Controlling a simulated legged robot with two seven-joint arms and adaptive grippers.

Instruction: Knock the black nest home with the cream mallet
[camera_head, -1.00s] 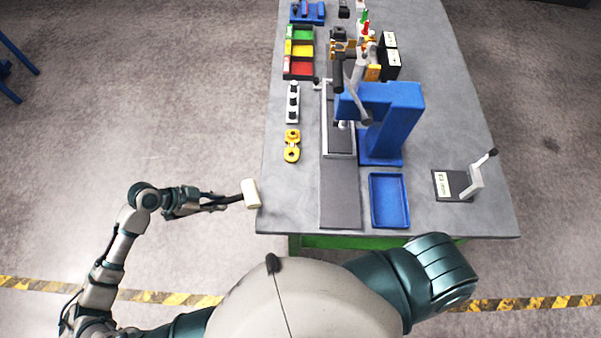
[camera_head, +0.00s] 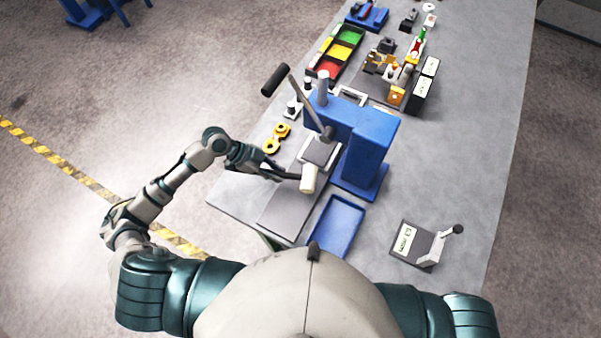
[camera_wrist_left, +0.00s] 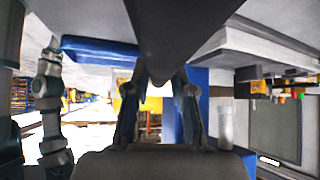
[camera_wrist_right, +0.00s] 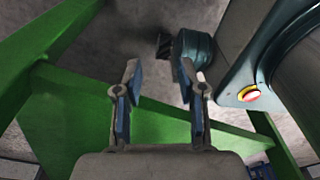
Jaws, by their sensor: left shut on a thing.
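The cream mallet's head (camera_head: 308,179) is over the dark grey base plate, at the near end of the press slide. My left gripper (camera_head: 272,172) is shut on its dark handle, which crosses the left wrist view (camera_wrist_left: 175,40). A dark square piece (camera_head: 319,151) sits in a pale frame under the blue press; it looks like the black nest, but I cannot be sure. Whether the mallet touches it is unclear. My right gripper (camera_wrist_right: 160,75) is open and empty below the table, beside green table framing.
The blue press (camera_head: 362,140) stands just right of the mallet, its black-knobbed lever (camera_head: 276,79) reaching left. A blue tray (camera_head: 334,224) lies near the front edge. A yellow part (camera_head: 275,139) lies left of the slide. A labelled fixture (camera_head: 418,243) stands at right.

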